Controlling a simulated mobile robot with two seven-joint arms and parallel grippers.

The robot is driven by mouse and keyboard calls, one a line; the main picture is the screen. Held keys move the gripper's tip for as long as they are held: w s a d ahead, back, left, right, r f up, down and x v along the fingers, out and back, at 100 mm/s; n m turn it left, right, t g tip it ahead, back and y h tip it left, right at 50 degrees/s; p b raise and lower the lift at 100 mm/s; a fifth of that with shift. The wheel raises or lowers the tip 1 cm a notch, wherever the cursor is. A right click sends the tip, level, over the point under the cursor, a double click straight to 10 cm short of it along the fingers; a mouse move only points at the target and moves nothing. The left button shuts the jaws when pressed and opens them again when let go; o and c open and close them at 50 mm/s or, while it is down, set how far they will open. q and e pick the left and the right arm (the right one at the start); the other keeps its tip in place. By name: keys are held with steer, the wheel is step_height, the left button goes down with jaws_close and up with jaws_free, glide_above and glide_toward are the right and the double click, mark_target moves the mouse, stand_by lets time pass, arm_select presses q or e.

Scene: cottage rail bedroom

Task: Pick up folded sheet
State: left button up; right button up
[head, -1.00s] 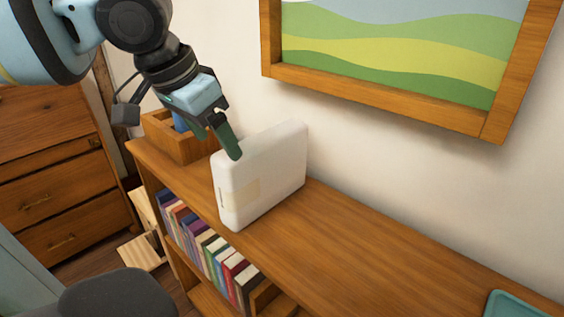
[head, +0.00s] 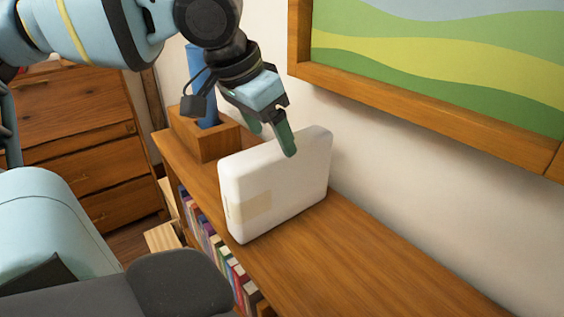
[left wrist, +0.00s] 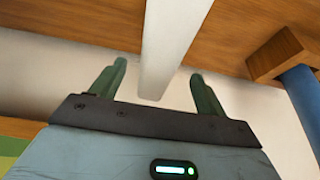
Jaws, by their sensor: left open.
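The folded sheet (head: 285,180) is a white, rounded slab standing upright on its edge on top of the wooden bookcase, with a beige patch on its front face. My left gripper (head: 270,138) is open just above its top edge, with one green finger overlapping the sheet's face in the head view. In the left wrist view, the sheet (left wrist: 172,45) shows as a narrow white band between the two spread fingers of the left gripper (left wrist: 157,88). I cannot tell whether a finger touches it. My right gripper is not in view.
The bookcase top (head: 350,250) is clear right of the sheet. A wooden box (head: 203,138) with a blue object (head: 200,80) stands behind it on the left. Books (head: 215,245) fill the shelf below. A framed picture (head: 440,70) hangs on the wall. A drawer chest (head: 75,140) stands left.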

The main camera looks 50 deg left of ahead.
mark_target(278, 145)
arm_select(q)
steer(key=x, duration=0.2)
steer(key=b+x, duration=0.1)
steer(key=x, duration=0.2)
steer(key=shift+w+r, duration=0.1)
steer(key=shift+w, duration=0.15)
steer(key=shift+c, duration=0.3)
jaws_close()
